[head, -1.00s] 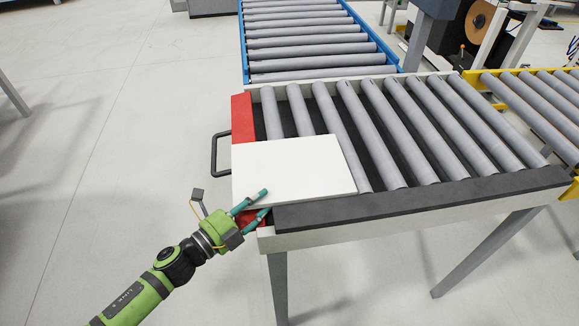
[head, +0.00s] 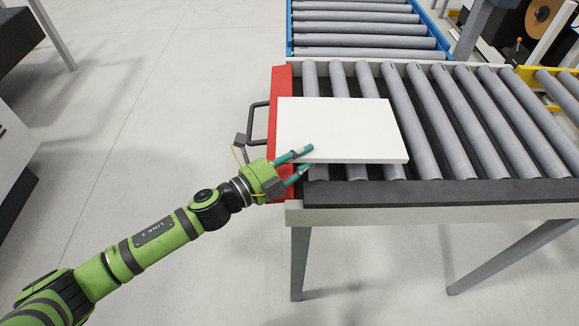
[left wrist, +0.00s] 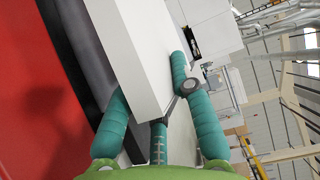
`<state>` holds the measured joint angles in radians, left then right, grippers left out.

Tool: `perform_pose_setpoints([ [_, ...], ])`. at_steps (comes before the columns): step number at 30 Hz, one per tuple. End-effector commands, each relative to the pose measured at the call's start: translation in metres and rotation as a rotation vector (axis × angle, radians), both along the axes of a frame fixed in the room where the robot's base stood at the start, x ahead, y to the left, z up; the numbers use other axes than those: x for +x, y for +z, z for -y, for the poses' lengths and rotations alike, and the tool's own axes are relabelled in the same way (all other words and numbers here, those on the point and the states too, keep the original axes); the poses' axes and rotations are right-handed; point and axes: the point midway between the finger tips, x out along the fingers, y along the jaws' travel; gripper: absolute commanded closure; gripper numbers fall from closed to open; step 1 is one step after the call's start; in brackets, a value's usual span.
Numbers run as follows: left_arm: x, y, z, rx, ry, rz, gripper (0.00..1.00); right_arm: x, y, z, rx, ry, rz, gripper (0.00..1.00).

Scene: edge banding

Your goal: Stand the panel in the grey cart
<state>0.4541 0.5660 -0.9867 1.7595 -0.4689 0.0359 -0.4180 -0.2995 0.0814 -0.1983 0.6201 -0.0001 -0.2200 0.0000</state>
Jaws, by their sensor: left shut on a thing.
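The panel (head: 340,128) is a flat white rectangular board. In the head view it lies roughly level over the left end of the roller table; I cannot tell whether it is lifted clear of the rollers. My left gripper (head: 304,160) is shut on its near left corner, with one teal finger above the board and another below. The left wrist view shows the panel's edge (left wrist: 145,70) between the teal fingers (left wrist: 150,110). The grey cart cannot be made out in these frames. My right gripper is not in view.
The roller table (head: 430,195) has a red end plate (head: 282,80) and a black handle (head: 258,120) at its left. A blue-framed conveyor (head: 365,30) joins behind. Dark units (head: 15,30) stand at the far left. Floor (head: 180,90) between is clear.

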Motion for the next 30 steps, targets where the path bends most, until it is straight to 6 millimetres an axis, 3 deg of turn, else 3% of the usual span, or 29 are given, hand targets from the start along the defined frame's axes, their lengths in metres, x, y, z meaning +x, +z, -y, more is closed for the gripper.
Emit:
perform_pose_setpoints([
  [1,0.005,0.013,0.012,-0.006,-0.004,0.013,1.0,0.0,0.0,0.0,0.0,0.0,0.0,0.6],
  [6,0.014,0.034,0.047,-0.005,-0.003,0.012,1.0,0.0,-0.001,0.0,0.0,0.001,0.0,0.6],
  [14,0.023,0.053,0.078,-0.004,0.0,0.008,1.0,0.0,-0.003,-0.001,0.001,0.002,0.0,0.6],
  [20,0.018,0.072,0.075,-0.003,0.001,0.005,1.0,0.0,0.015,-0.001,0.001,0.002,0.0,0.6],
  [30,0.0,0.096,0.05,-0.002,0.002,0.004,1.0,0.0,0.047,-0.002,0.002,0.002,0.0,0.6],
])
